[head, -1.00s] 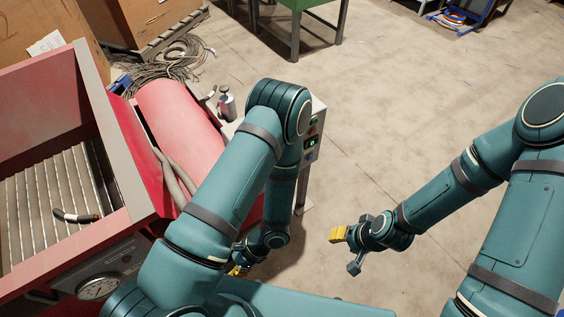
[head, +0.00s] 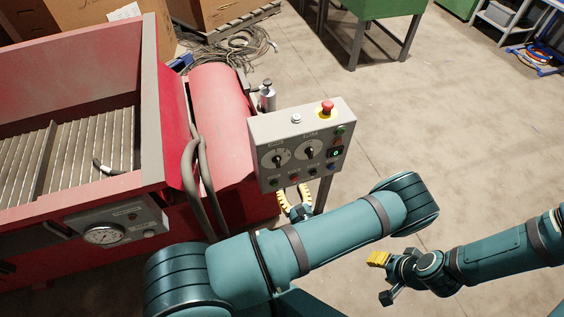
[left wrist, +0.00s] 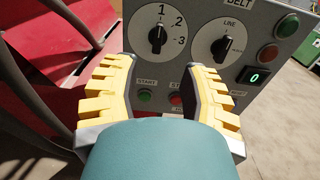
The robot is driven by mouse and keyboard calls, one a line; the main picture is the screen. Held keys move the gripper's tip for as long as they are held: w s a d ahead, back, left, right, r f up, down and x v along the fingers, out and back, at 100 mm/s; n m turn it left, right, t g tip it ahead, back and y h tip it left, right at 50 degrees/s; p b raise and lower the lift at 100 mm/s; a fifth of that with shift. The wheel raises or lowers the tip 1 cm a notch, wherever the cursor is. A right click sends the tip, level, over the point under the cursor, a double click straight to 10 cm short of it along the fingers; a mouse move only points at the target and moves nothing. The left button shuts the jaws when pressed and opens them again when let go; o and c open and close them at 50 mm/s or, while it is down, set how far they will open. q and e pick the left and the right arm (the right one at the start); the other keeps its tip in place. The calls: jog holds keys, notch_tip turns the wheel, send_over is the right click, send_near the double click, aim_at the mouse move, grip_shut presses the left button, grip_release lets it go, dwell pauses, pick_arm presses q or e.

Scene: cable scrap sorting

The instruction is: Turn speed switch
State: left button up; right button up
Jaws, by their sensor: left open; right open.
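The grey control box (head: 258,130) stands on a post beside the red machine. Its front has two black rotary knobs on white dials. The left knob, the speed switch (left wrist: 157,38), has marks 1, 2 and 3, and its pointer is up near 1. The right knob (left wrist: 222,46) is on a dial marked LINE. My left gripper (head: 295,203) is open, just below the box front; in the left wrist view its yellow fingers (left wrist: 160,82) spread below the knobs, with nothing between them. My right gripper (head: 382,278) is open and empty over the floor at right.
A red emergency button (head: 327,107) tops the box. Green START (left wrist: 145,96) and red stop (left wrist: 176,98) buttons sit under the knobs. A display (left wrist: 254,77) reads 0. Grey hoses (head: 194,170) run along the red machine (head: 217,100) at left.

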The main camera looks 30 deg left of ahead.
aim_at(279, 162)
pick_arm(q)
jog(key=b+x, duration=0.1)
jog(key=x, duration=1.1)
jog(key=shift+a+b, duration=0.2)
jog(key=shift+b, duration=0.2)
grip_shut()
